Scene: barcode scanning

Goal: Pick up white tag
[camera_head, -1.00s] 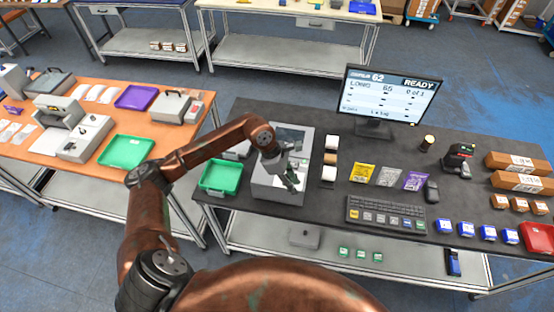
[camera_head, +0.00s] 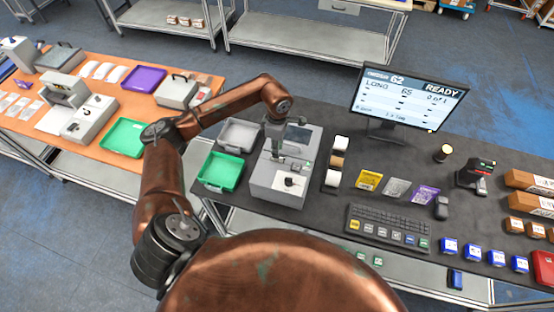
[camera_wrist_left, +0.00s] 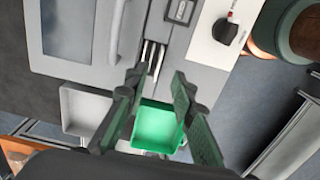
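The grey label printer (camera_head: 262,185) stands at the left part of the dark table. My left gripper (camera_head: 276,148) is over the printer, pointing down. In the left wrist view, my left gripper (camera_wrist_left: 155,85) has its two dark fingers spread apart, with nothing seen held between them. Pale narrow strips (camera_wrist_left: 152,58) show at a slot in the printer between and beyond the fingers; I cannot tell whether they are a white tag. No white tag is clear on the printer in the head view. My right gripper is not in view.
A green tray (camera_head: 220,172) and a grey tray (camera_head: 238,134) lie left of the printer. Label rolls (camera_head: 336,162) stand to its right. The monitor (camera_head: 408,104), keyboard (camera_head: 388,228), and yellow, grey and purple packets (camera_head: 369,180) are further right.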

